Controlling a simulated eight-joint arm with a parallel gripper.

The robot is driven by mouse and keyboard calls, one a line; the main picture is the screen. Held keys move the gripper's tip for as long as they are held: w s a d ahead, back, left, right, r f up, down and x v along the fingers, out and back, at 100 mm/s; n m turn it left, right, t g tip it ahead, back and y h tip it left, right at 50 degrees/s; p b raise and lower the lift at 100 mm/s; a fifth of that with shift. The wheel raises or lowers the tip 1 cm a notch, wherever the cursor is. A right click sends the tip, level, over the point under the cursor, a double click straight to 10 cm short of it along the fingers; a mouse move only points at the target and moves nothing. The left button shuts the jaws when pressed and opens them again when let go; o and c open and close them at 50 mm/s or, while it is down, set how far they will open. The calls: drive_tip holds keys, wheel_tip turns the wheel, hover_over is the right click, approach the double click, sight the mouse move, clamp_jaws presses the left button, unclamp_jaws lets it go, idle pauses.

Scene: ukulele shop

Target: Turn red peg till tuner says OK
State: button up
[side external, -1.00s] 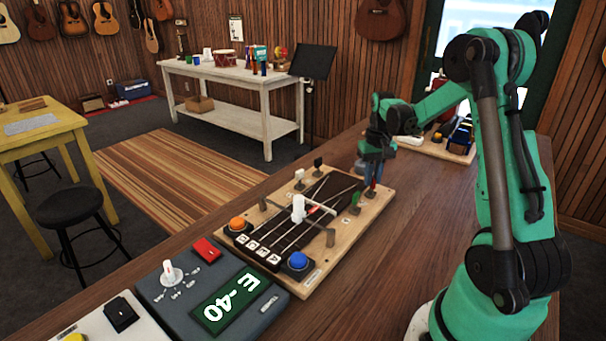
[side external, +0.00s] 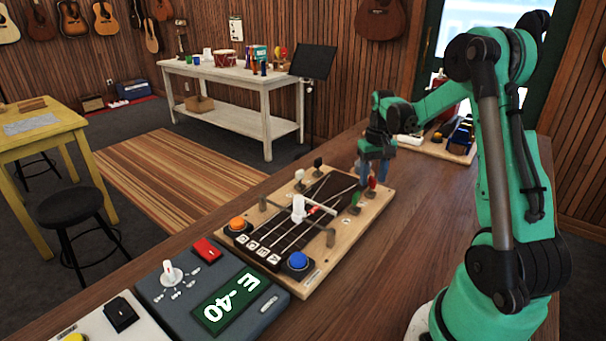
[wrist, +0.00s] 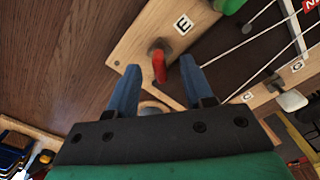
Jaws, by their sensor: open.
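The red peg (side external: 372,182) stands upright at the far right corner of the wooden string board (side external: 335,248). In the wrist view the red peg (wrist: 159,66) is beside a label reading E. My gripper (side external: 374,172) is open above the peg. In the wrist view its two blue fingers (wrist: 160,75) are apart, with the peg showing in the gap near the fingertips. I cannot tell whether they touch it. The tuner (side external: 232,301) has a green display reading E -40.
A green peg (side external: 355,202) stands close to the red one, and black and white pegs are on the board's far side. Orange (side external: 237,224) and blue (side external: 298,261) buttons are at its near end. Another wooden board (side external: 455,150) with items lies behind.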

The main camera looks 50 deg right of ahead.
sight(373, 177)
drive_tip(key=shift+r, duration=2.75)
